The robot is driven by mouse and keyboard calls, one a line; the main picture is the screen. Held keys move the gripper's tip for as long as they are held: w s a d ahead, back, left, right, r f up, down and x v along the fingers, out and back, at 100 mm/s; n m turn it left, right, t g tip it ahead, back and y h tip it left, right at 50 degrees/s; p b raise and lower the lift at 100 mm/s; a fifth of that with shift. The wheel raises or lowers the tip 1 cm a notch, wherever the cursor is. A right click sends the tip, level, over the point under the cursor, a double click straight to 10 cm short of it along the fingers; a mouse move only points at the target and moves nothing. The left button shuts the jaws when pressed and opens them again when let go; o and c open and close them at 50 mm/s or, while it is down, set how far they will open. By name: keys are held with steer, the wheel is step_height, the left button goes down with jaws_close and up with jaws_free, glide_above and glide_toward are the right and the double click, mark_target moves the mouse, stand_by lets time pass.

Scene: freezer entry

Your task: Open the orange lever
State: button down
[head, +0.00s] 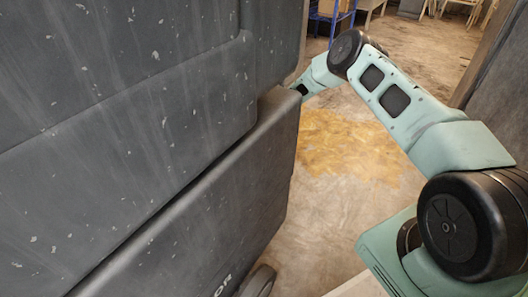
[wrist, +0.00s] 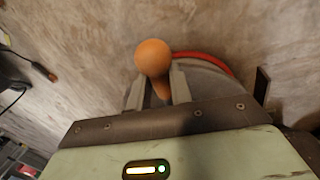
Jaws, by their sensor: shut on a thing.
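The orange lever (wrist: 153,58) shows in the wrist view as a round orange knob with a short orange stem below it. My gripper (wrist: 158,88) has one finger on each side of the stem and is shut on it, with the knob standing out past the fingertips. A grey rounded part with a red curved edge (wrist: 208,56) lies behind the lever. In the head view the lever and my fingers are hidden behind the large dark grey unit.
The large dark grey scuffed unit (head: 150,120) fills the left of the head view. Bare floor with a yellowish patch (head: 345,148) lies to its right. A blue rack (head: 328,14) stands at the back. A dark wall (head: 500,85) bounds the right.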

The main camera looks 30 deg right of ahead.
steer(key=shift+w+a, duration=0.1)
steer(key=shift+w, duration=0.05)
steer(key=c, duration=1.3)
jaws_free()
steer(key=shift+o, duration=0.2)
steer(key=p+v, duration=0.7)
steer(key=v, duration=1)
steer(key=shift+r+p, duration=0.2)
steer(key=shift+p, duration=0.15)
